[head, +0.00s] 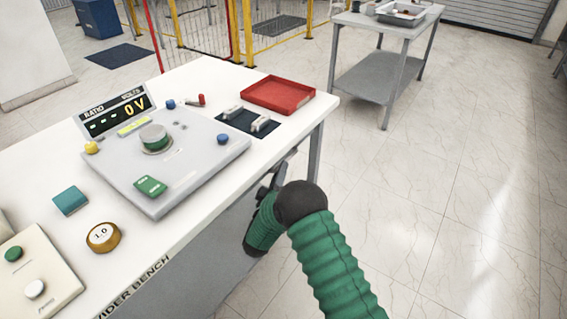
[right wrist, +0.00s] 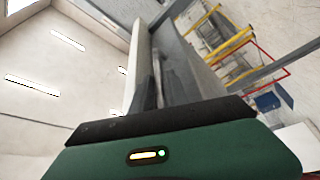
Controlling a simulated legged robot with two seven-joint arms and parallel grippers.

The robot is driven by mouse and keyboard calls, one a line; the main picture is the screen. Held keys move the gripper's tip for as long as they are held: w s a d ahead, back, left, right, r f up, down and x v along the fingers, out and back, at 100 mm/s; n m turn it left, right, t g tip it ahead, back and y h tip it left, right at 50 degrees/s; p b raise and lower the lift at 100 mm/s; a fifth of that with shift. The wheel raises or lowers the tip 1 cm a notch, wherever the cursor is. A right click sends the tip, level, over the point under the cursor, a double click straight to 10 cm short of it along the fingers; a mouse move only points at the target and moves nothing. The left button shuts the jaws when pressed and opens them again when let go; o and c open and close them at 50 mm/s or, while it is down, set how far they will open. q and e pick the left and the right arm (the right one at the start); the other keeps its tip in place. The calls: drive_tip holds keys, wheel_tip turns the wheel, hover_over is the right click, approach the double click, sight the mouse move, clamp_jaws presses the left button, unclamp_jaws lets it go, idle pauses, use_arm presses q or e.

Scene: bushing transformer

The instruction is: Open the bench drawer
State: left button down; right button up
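The white-topped bench (head: 205,235) fills the left and middle of the head view, with a grey front panel (head: 205,262) below its top. My right gripper (head: 277,178) is low beside the bench's front face, near its right end. Its fingers are small, dark and partly hidden by my green arm, so I cannot tell whether they are open or shut, or touching anything. The drawer and its handle cannot be made out in the head view. The right wrist view shows a pale edge and a grey panel (right wrist: 183,62) close beyond my wrist. My left gripper is out of view.
A grey side table (head: 385,75) stands behind. The floor on the right is clear.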

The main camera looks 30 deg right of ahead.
sight(286, 159)
drive_tip(key=x, duration=0.4)
drive_tip(key=shift+w+d, duration=0.1)
drive_tip(key=shift+d, duration=0.4)
drive_tip(key=shift+a, duration=0.2)
clamp_jaws()
drive_tip(key=shift+f, duration=0.1)
idle(0.6)
